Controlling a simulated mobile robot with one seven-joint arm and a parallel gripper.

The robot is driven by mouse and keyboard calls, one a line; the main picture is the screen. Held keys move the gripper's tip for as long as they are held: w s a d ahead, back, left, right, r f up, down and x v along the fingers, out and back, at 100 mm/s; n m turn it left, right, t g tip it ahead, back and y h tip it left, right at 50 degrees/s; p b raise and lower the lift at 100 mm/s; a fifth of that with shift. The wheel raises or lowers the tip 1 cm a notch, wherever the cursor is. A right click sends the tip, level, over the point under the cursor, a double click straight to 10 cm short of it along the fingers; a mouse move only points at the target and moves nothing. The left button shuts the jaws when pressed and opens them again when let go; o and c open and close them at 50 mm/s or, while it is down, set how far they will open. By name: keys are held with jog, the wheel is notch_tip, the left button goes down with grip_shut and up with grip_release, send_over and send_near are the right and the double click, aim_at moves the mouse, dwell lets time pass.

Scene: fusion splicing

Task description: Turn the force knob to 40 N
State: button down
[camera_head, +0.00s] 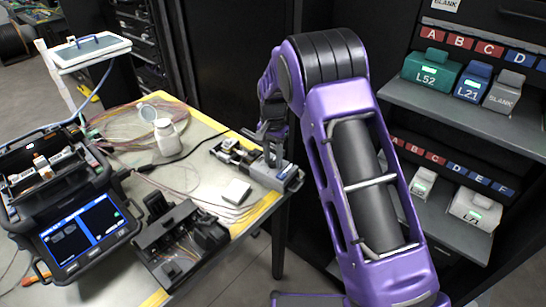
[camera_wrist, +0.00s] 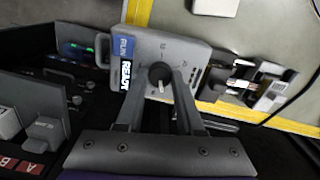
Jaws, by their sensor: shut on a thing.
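In the head view my gripper (camera_head: 272,142) hides the knob.
A fusion splicer with a lit screen (camera_head: 84,235) stands at the left. A shelf rack with labelled boxes (camera_head: 432,72) stands at the right.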

aim_at(273, 161)
jog(key=m, duration=0.4)
jog(key=shift+m+p, duration=0.3)
dwell(0.3)
jog(key=c, duration=0.5)
grip_release()
jog(key=shift+c, duration=0.2)
notch_tip(273, 161, up, 18)
jog(key=p, duration=0.1)
jog(key=shift+f, duration=0.25)
